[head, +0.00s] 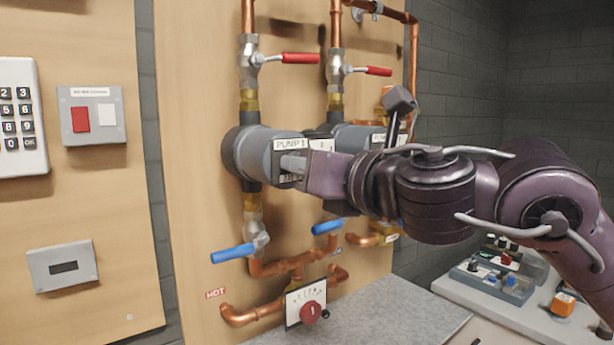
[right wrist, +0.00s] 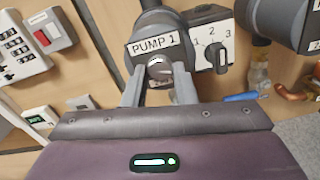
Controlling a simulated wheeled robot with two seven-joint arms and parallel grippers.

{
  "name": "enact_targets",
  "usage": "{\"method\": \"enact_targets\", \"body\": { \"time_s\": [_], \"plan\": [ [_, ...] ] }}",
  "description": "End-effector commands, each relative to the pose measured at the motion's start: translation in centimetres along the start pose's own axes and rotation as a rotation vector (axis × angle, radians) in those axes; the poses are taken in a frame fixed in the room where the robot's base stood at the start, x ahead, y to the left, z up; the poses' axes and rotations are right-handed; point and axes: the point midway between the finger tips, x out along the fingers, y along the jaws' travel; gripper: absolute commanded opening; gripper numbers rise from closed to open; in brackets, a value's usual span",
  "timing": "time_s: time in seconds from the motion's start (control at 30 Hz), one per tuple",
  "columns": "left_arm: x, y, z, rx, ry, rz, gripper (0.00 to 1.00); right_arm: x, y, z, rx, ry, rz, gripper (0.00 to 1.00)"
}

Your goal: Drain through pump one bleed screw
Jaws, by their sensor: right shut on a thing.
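Pump 1 (head: 252,150) is a grey-blue cylinder mounted on the wooden board, with a white "PUMP 1" label that also shows in the right wrist view (right wrist: 152,46). The round metal bleed screw (right wrist: 159,66) is in the middle of its front face. My right gripper (head: 292,163) reaches in from the right, level with the pump face. In the right wrist view its two fingers (right wrist: 158,82) are shut on the bleed screw, one on each side. My left gripper is not in view.
Red-handled valves (head: 300,58) sit above the pumps and blue-handled valves (head: 233,253) below. A second pump (head: 355,137) is close on the right, partly behind my arm. A speed dial marked 1, 2, 3 (right wrist: 213,55) sits beside pump 1. A red-knobbed gauge plate (head: 306,303) is lower down.

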Motion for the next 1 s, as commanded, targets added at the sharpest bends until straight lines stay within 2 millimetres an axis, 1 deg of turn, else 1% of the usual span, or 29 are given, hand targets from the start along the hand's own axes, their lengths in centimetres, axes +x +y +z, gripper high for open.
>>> {"method": "enact_targets", "body": {
  "time_s": [0.03,0.3,0.83,0.87,1.0],
  "plan": [
    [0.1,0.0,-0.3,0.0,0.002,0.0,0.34,0.0,-0.1,-0.3,-0.028,0.005,-0.001,0.02],
    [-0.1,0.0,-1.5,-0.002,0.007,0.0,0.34,0.0,0.0,-0.3,-0.118,0.006,0.001,0.02],
    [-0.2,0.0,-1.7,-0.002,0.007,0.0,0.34,0.1,0.0,-0.2,-0.14,0.006,0.001,0.02],
    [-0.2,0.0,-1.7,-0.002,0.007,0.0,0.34,0.1,0.0,-0.2,-0.139,0.006,0.001,0.28],
    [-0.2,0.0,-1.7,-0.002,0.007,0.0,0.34,0.0,0.0,-0.2,-0.138,0.004,0.001,0.46]
  ]
}}
